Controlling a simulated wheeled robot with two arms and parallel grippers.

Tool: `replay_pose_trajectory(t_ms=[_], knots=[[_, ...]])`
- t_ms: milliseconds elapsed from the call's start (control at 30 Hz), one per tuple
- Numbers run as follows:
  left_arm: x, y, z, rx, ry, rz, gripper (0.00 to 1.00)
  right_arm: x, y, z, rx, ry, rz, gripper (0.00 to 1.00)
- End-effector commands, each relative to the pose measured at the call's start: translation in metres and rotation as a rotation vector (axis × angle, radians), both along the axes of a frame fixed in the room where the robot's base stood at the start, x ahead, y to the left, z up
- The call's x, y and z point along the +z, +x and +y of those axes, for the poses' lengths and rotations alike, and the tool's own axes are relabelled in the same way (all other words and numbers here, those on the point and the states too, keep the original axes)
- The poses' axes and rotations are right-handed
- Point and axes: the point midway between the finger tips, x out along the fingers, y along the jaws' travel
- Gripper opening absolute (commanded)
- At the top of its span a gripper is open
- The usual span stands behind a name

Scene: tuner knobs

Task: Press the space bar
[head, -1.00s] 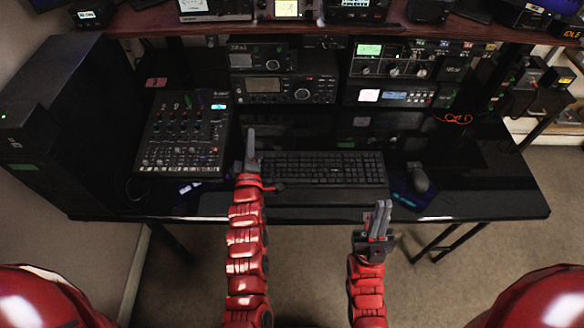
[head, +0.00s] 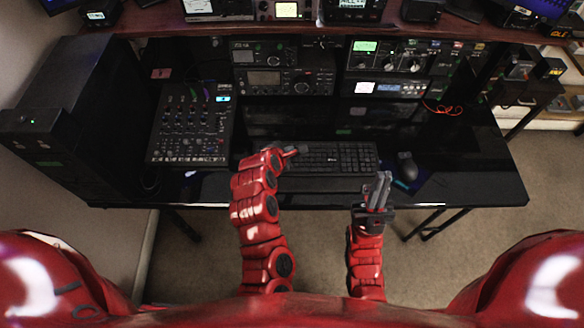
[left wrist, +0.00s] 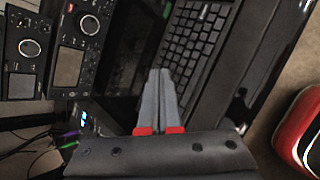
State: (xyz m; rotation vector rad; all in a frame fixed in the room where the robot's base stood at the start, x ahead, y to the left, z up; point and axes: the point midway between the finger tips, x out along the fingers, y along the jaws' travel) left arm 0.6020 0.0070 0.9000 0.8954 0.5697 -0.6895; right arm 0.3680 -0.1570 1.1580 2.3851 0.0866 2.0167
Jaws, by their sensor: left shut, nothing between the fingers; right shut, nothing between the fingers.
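The black keyboard (head: 345,158) lies on the glossy desk in the head view and also shows in the left wrist view (left wrist: 198,40). The space bar, in its near row, is too small and dark to make out clearly. My left gripper (head: 302,149) is over the left part of the keyboard, pointing right, with its fingers shut and empty. In the left wrist view its shut fingertips (left wrist: 160,72) appear beside the keyboard's end; I cannot tell whether they touch anything. My right gripper (head: 382,178) is shut and empty, near the desk's front edge.
A mouse (head: 407,165) sits right of the keyboard on a dark blue mat. A mixer (head: 190,125) stands to the left. Radio units (head: 275,80) stand behind under a shelf (head: 300,28). The desk's right part (head: 460,165) is clear.

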Motion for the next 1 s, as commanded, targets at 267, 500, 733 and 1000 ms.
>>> replay_pose_trajectory(t_ms=[267,500,733,1000], knots=[[-0.008,0.0,0.0,0.0,0.001,-0.002,0.0,-0.007,0.0,0.0,0.0,0.0,0.0,0.0],[-0.034,0.001,0.001,0.0,0.002,-0.003,0.0,-0.028,0.0,0.0,0.0,0.0,0.0,0.0],[-0.068,0.001,0.001,0.001,0.002,-0.005,0.0,-0.054,0.0,0.0,0.0,0.0,0.0,0.0],[-0.088,0.001,0.001,0.001,0.001,-0.003,0.0,-0.063,0.0,0.0,0.0,0.0,0.0,0.0]])
